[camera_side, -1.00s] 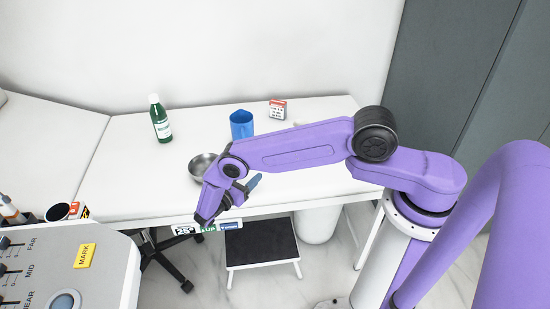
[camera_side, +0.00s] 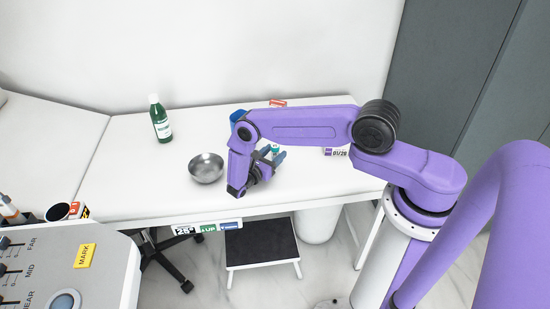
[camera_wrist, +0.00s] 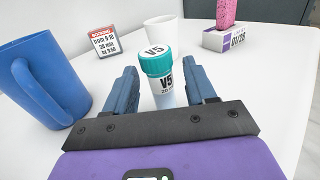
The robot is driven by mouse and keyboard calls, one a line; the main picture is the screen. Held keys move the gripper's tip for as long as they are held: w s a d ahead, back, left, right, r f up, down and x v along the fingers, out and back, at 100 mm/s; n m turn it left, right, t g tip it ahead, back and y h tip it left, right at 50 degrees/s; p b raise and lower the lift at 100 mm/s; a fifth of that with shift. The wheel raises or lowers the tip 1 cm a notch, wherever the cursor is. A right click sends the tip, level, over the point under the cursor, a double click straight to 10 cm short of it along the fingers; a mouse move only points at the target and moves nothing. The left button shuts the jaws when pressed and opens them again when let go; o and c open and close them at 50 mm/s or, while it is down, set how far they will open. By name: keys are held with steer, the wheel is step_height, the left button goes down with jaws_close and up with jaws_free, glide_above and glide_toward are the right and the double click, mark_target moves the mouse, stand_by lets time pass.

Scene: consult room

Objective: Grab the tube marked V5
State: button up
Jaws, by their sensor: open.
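The tube marked V5 (camera_wrist: 162,78) stands upright on the white table, with a teal cap and V5 on both cap and label. In the wrist view it sits between the two blue fingers of my gripper (camera_wrist: 163,92), with gaps visible on both sides. My gripper is open. Its lower body is hidden behind the gripper's dark palm edge. In the side view my gripper (camera_side: 272,158) is low over the table, and a bit of the teal cap (camera_side: 275,149) shows by the fingers.
A blue jug (camera_wrist: 42,85) stands at left, with a red-and-white box (camera_wrist: 104,42) behind. A white cup (camera_wrist: 161,30) is behind the tube. A purple-and-white box (camera_wrist: 226,38) with a pink item is back right. A metal bowl (camera_side: 206,168) and green bottle (camera_side: 160,119) are left.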

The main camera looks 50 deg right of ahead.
steer(key=shift+d, duration=0.5)
steer(key=c, duration=1)
steer(key=shift+r, duration=0.1)
